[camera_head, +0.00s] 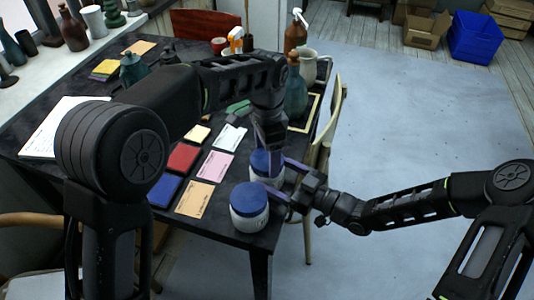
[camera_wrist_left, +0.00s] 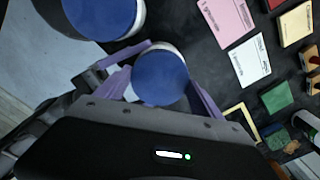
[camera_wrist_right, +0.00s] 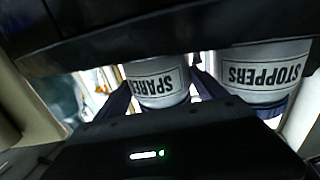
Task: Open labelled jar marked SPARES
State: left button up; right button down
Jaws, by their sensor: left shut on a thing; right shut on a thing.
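The SPARES jar is a white pot (camera_head: 270,180) with a blue lid (camera_head: 262,161) near the table's front right edge. In the right wrist view its label reads upside down on the white body (camera_wrist_right: 157,82). My left gripper (camera_head: 267,147) comes down from above and is shut on the lid; in the left wrist view its purple fingers flank the blue lid (camera_wrist_left: 160,77). My right gripper (camera_head: 284,180) reaches in from the right and is shut on the jar body. The lid appears to sit on the jar; I cannot tell whether it is loosened.
A similar jar labelled STOPPERS (camera_wrist_right: 265,75) stands close beside, nearer the table corner, with its blue lid (camera_head: 249,198) on. Coloured cards and boxes (camera_head: 184,158) lie to the left. A blue-green bottle (camera_head: 296,90) and a wooden chair (camera_head: 325,140) are behind.

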aim_at(267, 158)
pick_arm(q)
jog(key=n, duration=1.5)
jog(key=shift+r+n, duration=0.1)
jog(key=shift+n, duration=0.3)
jog(key=shift+r, duration=0.2)
jog(key=shift+r, duration=0.9)
jog(key=shift+r, duration=2)
pick_arm(e)
grip_release()
